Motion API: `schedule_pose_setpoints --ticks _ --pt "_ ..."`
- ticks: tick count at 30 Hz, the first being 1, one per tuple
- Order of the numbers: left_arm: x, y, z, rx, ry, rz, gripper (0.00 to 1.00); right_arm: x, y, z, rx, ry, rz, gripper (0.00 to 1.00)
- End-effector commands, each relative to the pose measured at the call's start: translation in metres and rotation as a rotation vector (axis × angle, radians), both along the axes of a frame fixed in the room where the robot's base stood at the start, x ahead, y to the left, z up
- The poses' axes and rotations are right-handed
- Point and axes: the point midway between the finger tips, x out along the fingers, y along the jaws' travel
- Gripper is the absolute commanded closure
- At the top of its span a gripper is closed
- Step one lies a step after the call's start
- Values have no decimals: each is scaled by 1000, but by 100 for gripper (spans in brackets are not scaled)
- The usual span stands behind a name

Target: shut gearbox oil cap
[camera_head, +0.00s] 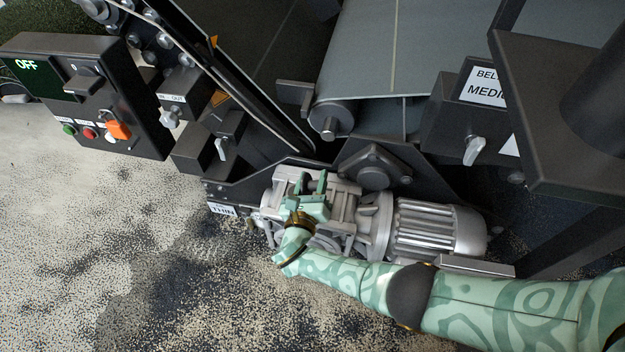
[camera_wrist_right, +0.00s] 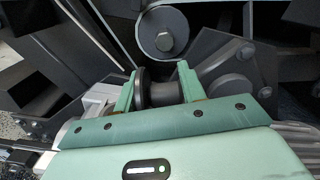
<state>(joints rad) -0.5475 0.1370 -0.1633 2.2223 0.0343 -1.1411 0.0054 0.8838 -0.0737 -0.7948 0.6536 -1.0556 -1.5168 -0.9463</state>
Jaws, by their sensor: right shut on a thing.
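The grey metal gearbox (camera_head: 342,198) sits at the middle of the head view, joined to a finned motor (camera_head: 438,228) on its right. My right gripper (camera_head: 312,181) reaches over the top of the gearbox. In the right wrist view, its two green fingers (camera_wrist_right: 157,82) stand either side of a dark, round oil cap (camera_wrist_right: 160,93) and are shut on it. The cap is mostly hidden by the gripper in the head view. I cannot tell whether it is seated or its hinge is open. My left gripper is not in view.
A conveyor belt with a roller (camera_head: 334,116) rises behind the gearbox. A control box (camera_head: 85,90) reading OFF stands at the left. A switch box (camera_head: 465,125) and a dark frame are at the right. Open gritty floor (camera_head: 100,240) lies at the lower left.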

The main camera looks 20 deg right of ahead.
Motion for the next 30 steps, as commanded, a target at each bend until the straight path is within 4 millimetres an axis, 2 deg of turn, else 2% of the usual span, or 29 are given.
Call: schedule_pose_setpoints --ticks 13,14,15,25,30 --pt "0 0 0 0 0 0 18 -2 0 -3 0 8 0 100" --pt "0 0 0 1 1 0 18 -2 0 -3 0 8 0 54" --pt "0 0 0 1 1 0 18 -2 0 -3 0 7 -1 45" --pt "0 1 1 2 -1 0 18 -3 2 -1 1 3 1 45" --pt "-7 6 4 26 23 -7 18 -24 17 2 1 3 1 45"
